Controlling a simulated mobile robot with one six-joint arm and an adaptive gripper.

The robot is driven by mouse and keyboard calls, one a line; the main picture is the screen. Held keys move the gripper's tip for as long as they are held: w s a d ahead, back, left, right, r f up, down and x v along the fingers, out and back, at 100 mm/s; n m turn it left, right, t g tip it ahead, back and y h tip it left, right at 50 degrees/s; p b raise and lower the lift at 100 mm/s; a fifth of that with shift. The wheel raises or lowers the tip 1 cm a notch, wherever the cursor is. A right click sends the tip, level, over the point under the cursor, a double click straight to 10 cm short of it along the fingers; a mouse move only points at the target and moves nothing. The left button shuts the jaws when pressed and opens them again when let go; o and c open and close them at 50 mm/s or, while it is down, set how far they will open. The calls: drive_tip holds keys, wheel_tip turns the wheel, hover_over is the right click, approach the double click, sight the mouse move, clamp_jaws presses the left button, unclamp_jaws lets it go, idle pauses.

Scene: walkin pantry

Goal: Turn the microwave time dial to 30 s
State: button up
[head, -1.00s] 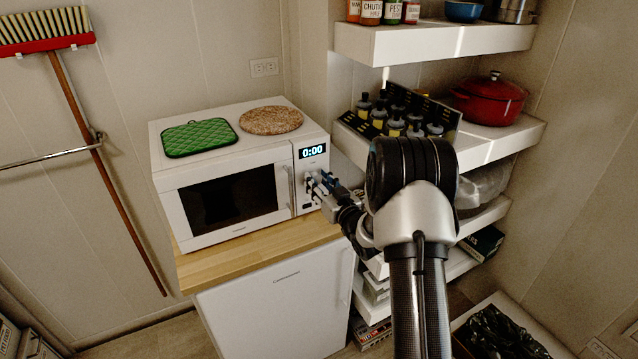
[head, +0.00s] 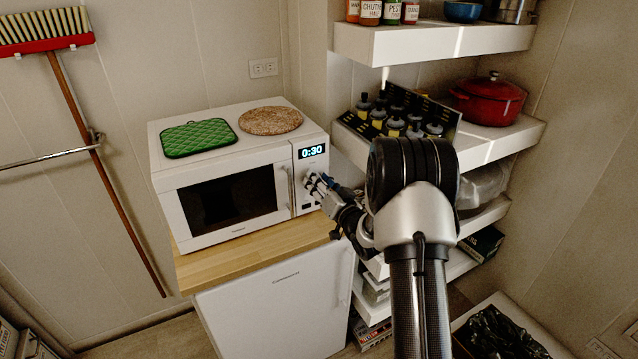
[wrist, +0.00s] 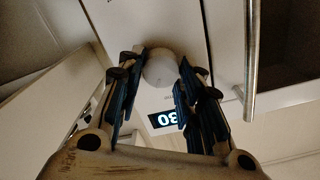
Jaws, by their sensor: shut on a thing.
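The white microwave (head: 178,217) stands on a wooden top, its door closed. Its display (head: 312,151) reads 0:30 in the head view; in the wrist view the display (wrist: 166,118) shows upside down and partly hidden. My gripper (head: 313,182) is at the control panel below the display. In the wrist view the round, pale time dial (wrist: 160,70) sits between the fingertips of my gripper (wrist: 163,72), which are shut on it from both sides. In the head view my fingers largely hide the dial.
The metal door handle (wrist: 251,65) runs close beside my fingers. A green pot holder (head: 199,138) and a round mat (head: 271,120) lie on the microwave. Wall shelves (head: 440,38) with bottles and a red pot (head: 488,100) stand close to the right of my arm.

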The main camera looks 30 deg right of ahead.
drive_tip(key=o, duration=1)
drive_tip(key=shift+o, duration=0.2)
drive_tip(key=s, duration=1.2)
drive_tip(key=shift+d, duration=0.2)
